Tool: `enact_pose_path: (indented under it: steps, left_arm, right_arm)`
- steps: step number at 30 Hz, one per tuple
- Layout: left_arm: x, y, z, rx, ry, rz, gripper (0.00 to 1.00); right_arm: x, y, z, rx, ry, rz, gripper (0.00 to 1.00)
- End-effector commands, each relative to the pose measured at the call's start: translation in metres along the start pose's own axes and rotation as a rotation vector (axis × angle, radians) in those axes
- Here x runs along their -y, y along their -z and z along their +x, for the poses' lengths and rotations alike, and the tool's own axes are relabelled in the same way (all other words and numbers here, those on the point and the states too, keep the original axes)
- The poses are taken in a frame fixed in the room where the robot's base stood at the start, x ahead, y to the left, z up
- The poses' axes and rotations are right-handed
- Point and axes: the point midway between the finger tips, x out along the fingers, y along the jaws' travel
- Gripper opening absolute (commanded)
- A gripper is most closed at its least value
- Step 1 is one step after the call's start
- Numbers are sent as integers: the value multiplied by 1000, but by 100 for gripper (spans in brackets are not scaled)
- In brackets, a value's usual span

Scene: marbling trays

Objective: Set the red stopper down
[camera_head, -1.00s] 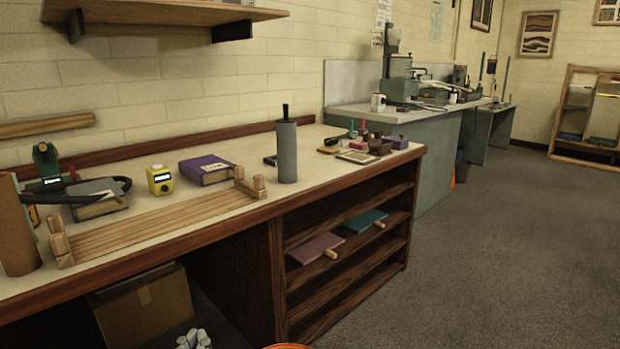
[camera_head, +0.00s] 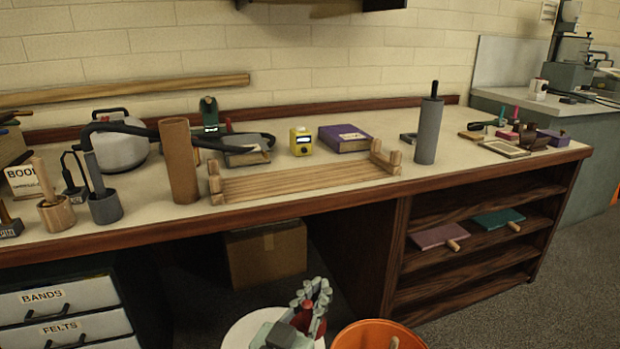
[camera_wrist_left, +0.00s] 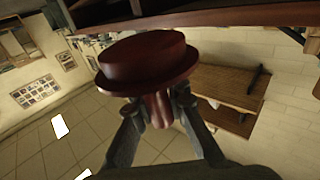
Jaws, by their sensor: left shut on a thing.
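The red stopper (camera_wrist_left: 148,62) fills the upper middle of the left wrist view. It has a wide round flanged head and a narrower stem. My left gripper (camera_wrist_left: 160,112) is shut on the stem, one finger on each side. In the head view my left gripper (camera_head: 312,294) shows low in the picture, in front of the bench. A small red part of the stopper (camera_head: 303,317) shows by its fingers; the rest is hidden. My right gripper is not in view.
The bench (camera_head: 330,206) carries a wooden rack (camera_head: 300,184), a brown cylinder (camera_head: 180,160), a grey roller (camera_head: 428,130), a yellow timer (camera_head: 301,142) and a purple box (camera_head: 345,139). An orange container (camera_head: 375,335) stands low in front; a cardboard box (camera_head: 265,255) sits under the bench.

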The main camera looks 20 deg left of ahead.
Motion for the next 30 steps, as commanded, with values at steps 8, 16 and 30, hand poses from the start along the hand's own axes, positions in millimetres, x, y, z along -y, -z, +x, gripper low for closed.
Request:
enact_pose_path:
  steps: [8,16,30]
  left_arm:
    - [9,8,20,-2,1,2,0]
    - [18,15,39,-2,0,1,0]
    - [32,27,72,-2,1,1,0]
  right_arm:
    - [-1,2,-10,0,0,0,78]
    - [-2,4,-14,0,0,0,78]
    - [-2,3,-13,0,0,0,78]
